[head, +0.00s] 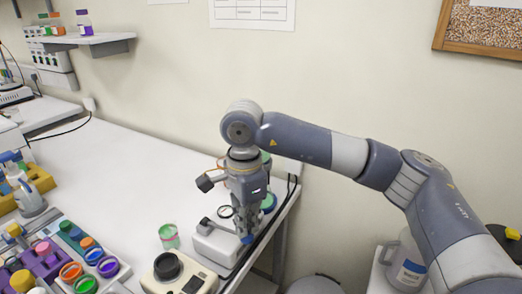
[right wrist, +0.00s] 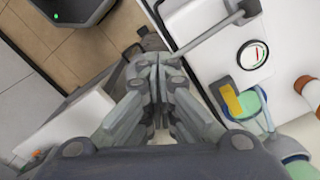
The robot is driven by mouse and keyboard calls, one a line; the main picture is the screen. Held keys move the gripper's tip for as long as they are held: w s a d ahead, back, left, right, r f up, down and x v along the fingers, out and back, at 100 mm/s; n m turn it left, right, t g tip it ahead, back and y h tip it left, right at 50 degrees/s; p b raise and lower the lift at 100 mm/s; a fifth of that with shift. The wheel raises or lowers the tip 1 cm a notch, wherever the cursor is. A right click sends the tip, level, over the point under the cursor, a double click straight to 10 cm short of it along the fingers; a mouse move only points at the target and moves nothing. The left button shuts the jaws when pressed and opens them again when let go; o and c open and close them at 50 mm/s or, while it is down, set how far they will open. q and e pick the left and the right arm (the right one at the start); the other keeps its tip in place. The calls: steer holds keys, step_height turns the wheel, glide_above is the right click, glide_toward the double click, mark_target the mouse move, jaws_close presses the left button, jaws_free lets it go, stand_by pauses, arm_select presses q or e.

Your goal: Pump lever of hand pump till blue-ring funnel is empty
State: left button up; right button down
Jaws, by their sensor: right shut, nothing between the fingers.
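My right gripper (head: 246,232) points down over the white hand pump (head: 214,250) near the bench's right end. Its fingers (right wrist: 155,68) are together and empty in the right wrist view. My left gripper is not in view.
A small jar with a green rim (head: 169,236) and a cream device with a black knob (head: 167,266) stand left of the pump. Racks of coloured caps (head: 88,258) fill the front left. The white bench (head: 120,170) is clear behind them. A jug (head: 408,270) stands at the right.

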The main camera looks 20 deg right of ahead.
steer(key=shift+f, duration=0.1)
steer(key=shift+s+d+f+b, duration=0.1)
steer(key=shift+f+b, duration=0.7)
steer(key=shift+r, duration=0.1)
step_height(320, 180, up, 8)
steer(key=w+a+p, duration=0.1)
steer(key=p, duration=0.4)
steer(key=shift+w+a, duration=0.15)
steer(key=shift+w, duration=0.2)
stand_by(1.1)
